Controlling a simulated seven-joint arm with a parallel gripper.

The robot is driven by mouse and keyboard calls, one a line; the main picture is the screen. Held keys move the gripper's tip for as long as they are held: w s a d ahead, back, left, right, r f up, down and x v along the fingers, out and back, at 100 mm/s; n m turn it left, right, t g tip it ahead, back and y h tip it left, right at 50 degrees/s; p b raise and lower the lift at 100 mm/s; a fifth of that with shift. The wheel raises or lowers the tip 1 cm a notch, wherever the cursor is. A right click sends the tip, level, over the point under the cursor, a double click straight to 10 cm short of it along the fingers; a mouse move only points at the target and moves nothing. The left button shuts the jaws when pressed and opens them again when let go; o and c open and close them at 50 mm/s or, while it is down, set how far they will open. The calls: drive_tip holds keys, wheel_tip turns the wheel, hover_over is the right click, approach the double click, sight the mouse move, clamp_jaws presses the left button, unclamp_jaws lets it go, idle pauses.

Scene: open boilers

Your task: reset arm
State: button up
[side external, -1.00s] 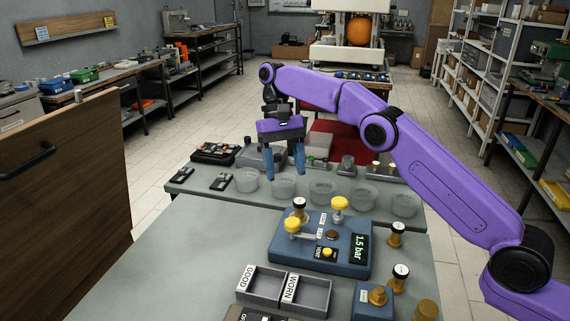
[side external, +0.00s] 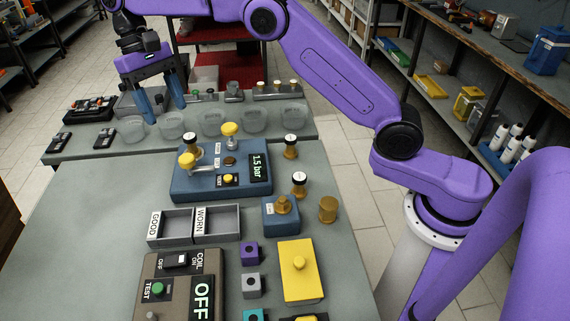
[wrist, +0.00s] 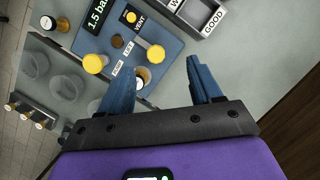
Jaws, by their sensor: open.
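My gripper (side external: 166,106) is open and empty, its two blue fingers pointing down at the far left of the table, over the row of clear cups. In the wrist view the fingers (wrist: 163,84) are spread apart with nothing between them. My purple arm reaches from the base at the right across the top of the side external view. The blue pressure panel (side external: 220,180) with yellow knobs and a "1.5 bar" display stands nearer the camera, apart from the fingers. It also shows at the top of the wrist view (wrist: 172,45).
Several clear cups (side external: 211,121) stand along the back bench. The GOOD and WORN tray (side external: 193,241), a coil tester (side external: 172,283), a yellow block (side external: 300,281) and a blue block with a brass fitting (side external: 280,222) are in front. Bare grey tabletop (side external: 85,225) lies at the left.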

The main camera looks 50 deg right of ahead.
drive_tip(key=s+d+n+t, duration=0.1)
drive_tip(key=s+d+n, duration=0.2)
drive_tip(key=s, duration=0.6)
drive_tip(key=s+d+f+n+t, duration=0.1)
drive_tip(key=s+d+n, duration=0.2)
drive_tip(key=s, duration=0.6)
drive_tip(key=s+d+n+t, duration=0.1)
drive_tip(key=s+d+n, duration=0.2)
drive_tip(key=s, duration=0.5)
drive_tip(key=s+d+f+n+t, duration=0.1)
drive_tip(key=s+d+f+n, duration=0.2)
drive_tip(key=s+d+f, duration=0.2)
drive_tip(key=s+d, duration=0.3)
drive_tip(key=s, duration=0.2)
drive_tip(key=shift+n, duration=0.3)
